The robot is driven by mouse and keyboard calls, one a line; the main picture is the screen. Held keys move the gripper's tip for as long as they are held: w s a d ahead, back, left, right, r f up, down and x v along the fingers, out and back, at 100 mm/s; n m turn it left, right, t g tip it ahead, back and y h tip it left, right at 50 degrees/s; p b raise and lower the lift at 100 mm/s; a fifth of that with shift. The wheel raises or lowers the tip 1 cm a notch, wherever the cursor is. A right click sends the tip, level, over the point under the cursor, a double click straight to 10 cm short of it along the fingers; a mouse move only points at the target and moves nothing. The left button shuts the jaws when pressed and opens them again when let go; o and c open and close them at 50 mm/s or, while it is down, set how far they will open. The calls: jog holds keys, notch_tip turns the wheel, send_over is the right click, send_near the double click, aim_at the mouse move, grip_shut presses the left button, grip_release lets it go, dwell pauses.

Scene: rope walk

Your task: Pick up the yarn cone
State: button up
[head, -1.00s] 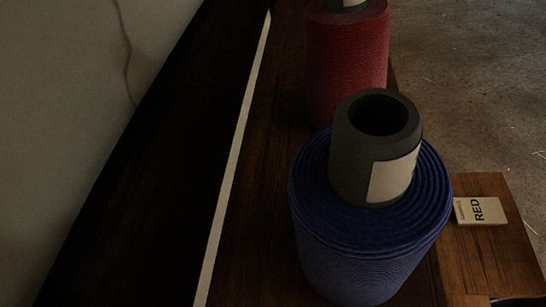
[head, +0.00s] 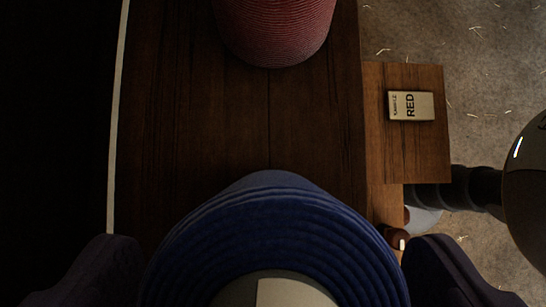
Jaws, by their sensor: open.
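The blue yarn cone (head: 270,215) stands at the bottom middle of the head view, large and close. The top of its grey core, with a pale label (head: 290,292), is cut off by the lower edge. My gripper (head: 268,250) is open, with one dark finger at the left and one at the right of the blue cone. I cannot tell whether either finger touches it. A red yarn cone (head: 275,30) stands farther off at the top middle, its upper part out of view.
Both cones stand on a dark wooden bench (head: 240,120). A small wooden shelf (head: 412,155) at the right holds a card (head: 411,105) reading "SAMPLE RED". A small wooden peg (head: 396,238) shows below it. Bare wood lies between the cones.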

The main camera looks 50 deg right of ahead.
jog(key=shift+s+f, duration=0.1)
jog(key=shift+f, duration=0.15)
jog(key=c, duration=1.1)
jog(key=shift+r, duration=0.2)
jog(key=shift+r+b, duration=0.5)
jog(key=shift+r, duration=0.05)
